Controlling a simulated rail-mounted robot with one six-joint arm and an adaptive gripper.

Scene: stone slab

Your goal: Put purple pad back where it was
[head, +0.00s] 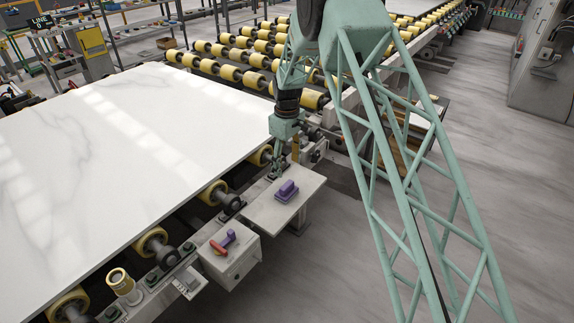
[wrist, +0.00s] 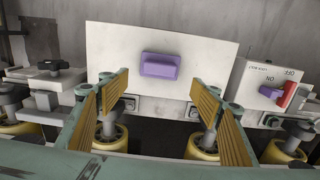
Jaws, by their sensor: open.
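The purple pad (head: 287,190) is a small block with a raised ridge, lying on a pale rectangular shelf plate (head: 300,207) beside the stone slab. In the wrist view, the pad (wrist: 160,65) lies near the middle of the plate (wrist: 215,50), beyond the fingertips and roughly centred between them. My gripper (head: 275,174) is over the plate's far left end in the head view. In the wrist view, my gripper (wrist: 160,80) has its two ribbed yellow fingers spread wide with nothing between them. The pad is apart from the fingers.
A switch box (head: 231,262) with a red and purple handle (head: 222,243) stands beside the plate; ON and OFF show in the wrist view. The white marble slab (head: 120,160) rests on yellow rollers at left. Open floor (head: 340,280) lies to the right.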

